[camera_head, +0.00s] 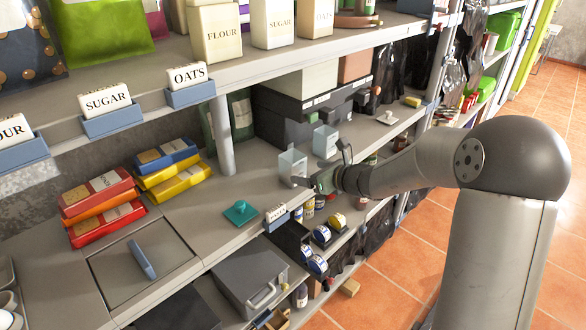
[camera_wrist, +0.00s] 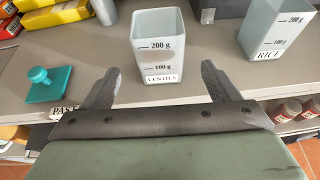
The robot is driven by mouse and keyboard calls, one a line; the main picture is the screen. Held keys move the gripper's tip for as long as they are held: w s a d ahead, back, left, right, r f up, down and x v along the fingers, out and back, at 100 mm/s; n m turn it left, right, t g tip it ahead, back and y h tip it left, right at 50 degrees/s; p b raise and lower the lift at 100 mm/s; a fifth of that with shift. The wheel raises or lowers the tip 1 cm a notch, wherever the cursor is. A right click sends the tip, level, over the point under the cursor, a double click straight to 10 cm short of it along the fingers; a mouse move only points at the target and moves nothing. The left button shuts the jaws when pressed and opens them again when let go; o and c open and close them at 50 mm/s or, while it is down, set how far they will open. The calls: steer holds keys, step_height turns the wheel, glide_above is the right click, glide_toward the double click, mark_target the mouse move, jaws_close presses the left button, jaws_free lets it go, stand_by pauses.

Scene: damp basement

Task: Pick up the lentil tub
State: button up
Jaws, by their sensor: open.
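The lentil tub (camera_wrist: 158,50) is a clear, square-sided tub marked 200 g and 100 g, with a LENTILS label low on its front. It stands upright on the grey shelf, and it also shows in the head view (camera_head: 292,165). My gripper (camera_wrist: 158,82) is open, with one finger to the left and one to the right in front of the tub. The fingers are empty and the tub stands just beyond their tips. In the head view my gripper (camera_head: 305,184) is at shelf height beside the tub, partly in front of its base.
A similar tub labelled RICE (camera_wrist: 275,32) stands to the right. A teal knobbed piece (camera_wrist: 47,84) lies to the left on the shelf. A post (camera_head: 222,135) rises behind it. Dark boxes (camera_head: 285,115) stand behind the tubs. A PASTA label holder (camera_head: 276,215) is on the front edge.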

mark_target(293, 169)
steer(key=p+x, duration=0.1)
steer(key=x, duration=0.7)
steer(key=shift+w+a+f+p, duration=0.15)
steer(key=shift+a+f+p, duration=0.1)
steer(key=shift+p, duration=0.15)
steer(key=c, duration=1.1)
